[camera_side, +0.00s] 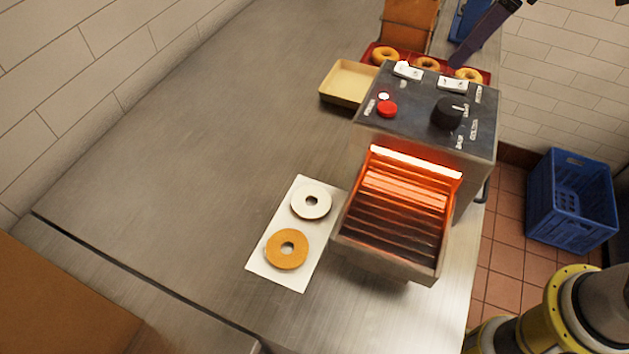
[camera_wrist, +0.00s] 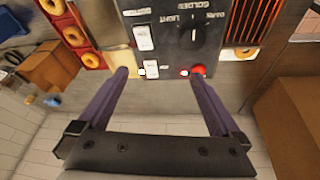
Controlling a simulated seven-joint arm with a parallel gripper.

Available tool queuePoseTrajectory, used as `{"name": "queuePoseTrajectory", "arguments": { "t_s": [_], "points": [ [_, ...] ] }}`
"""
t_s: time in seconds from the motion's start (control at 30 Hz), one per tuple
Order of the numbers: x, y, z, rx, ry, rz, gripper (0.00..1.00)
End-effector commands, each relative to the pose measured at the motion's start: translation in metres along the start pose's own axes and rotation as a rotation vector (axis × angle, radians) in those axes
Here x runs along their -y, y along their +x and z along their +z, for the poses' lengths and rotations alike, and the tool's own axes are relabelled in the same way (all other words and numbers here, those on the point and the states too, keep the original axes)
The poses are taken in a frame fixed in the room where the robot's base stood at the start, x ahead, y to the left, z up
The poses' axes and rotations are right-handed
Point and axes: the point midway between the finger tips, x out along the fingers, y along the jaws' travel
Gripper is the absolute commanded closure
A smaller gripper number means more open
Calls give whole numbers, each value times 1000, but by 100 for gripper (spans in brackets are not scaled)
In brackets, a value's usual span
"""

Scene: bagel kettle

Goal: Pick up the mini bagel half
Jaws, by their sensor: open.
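Two bagel halves lie flat on a white paper sheet (camera_side: 262,268) left of the toaster. The far half (camera_side: 298,207) has its pale face up; the near half (camera_side: 274,256) has its golden-brown side up. Several bagel pieces (camera_side: 468,74) sit in a red tray (camera_side: 372,50) behind the toaster; the tray also shows in the wrist view (camera_wrist: 95,44). I cannot tell which piece is meant as mini. My gripper (camera_wrist: 158,74) is open and empty, its purple fingers apart over the toaster's control end.
The toaster (camera_side: 400,130) has a glowing slot and a sloped rack (camera_side: 390,220) at its front. A beige tray (camera_side: 350,82) stands beside it. A blue crate (camera_side: 570,200) is on the floor at right. The left of the steel counter is clear.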

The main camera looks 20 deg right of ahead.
Motion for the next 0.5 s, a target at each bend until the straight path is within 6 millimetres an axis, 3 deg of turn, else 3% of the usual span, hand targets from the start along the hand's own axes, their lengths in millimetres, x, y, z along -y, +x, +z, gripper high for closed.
{"name": "queuePoseTrajectory", "arguments": {
  "t_s": [0.03, 0.1, 0.2, 0.33, 0.5],
  "points": [
    [18, 18, -22, 27, -57, -25, 0],
    [43, 40, -47, 59, -129, -54, 0],
    [84, 74, -71, 104, -222, -90, 0],
    [133, 115, -82, 160, -314, -123, 0],
    [172, 147, -72, 223, -387, -144, 0]
  ]
}}
